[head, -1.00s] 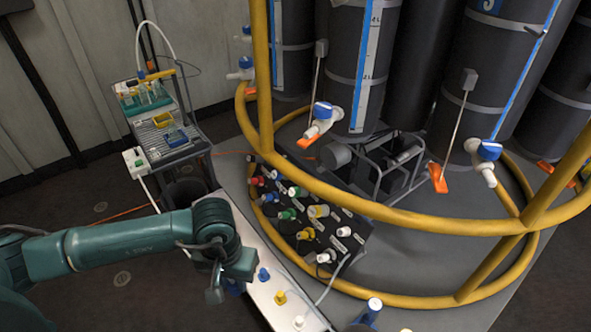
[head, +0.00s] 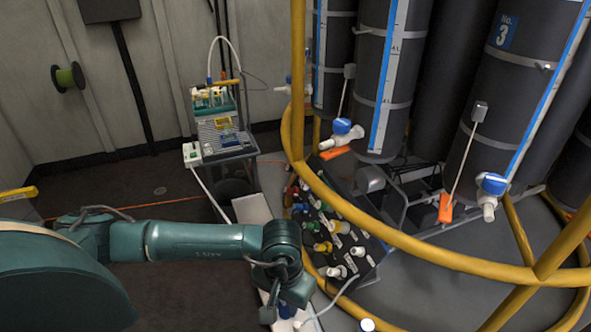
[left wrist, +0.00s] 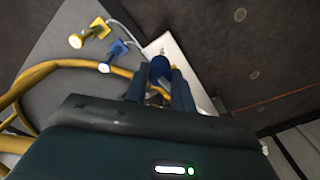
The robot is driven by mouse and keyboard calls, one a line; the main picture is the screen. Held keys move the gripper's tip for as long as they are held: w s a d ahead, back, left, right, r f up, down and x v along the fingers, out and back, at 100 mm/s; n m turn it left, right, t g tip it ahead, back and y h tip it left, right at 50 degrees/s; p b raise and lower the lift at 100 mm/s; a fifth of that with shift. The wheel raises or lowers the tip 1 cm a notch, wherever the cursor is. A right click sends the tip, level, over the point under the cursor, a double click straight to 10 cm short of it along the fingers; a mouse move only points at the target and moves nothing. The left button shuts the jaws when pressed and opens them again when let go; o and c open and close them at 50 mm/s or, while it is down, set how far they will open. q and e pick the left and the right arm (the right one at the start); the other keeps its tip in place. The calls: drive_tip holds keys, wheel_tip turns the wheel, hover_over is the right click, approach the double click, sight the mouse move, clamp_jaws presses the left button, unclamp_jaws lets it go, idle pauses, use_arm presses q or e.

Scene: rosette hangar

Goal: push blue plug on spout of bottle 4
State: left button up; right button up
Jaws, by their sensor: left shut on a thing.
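My left gripper (head: 279,309) is low in the head view, above the pale bench strip. In the left wrist view its fingers (left wrist: 160,84) are shut on a blue plug (left wrist: 160,67); a bit of blue (head: 287,311) shows under the hand in the head view. A large dark bottle marked No. 3 (head: 503,75) stands at the right, and a white spout with a blue tap (head: 491,185) is near its foot. Another such spout (head: 341,133) is near the middle. I see no number 4 on any bottle. My right gripper is not in view.
A yellow rail (head: 400,248) rings the bottles. Inside it is a dark panel with coloured knobs (head: 340,228). A cart (head: 222,138) with racks stands behind. The left wrist view shows a yellow-handled piece (left wrist: 90,33) and a blue one (left wrist: 112,54) beside the gripper.

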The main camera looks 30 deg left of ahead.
use_arm(q)
drive_tip(key=shift+s+d, duration=0.1)
drive_tip(key=shift+d, duration=0.3)
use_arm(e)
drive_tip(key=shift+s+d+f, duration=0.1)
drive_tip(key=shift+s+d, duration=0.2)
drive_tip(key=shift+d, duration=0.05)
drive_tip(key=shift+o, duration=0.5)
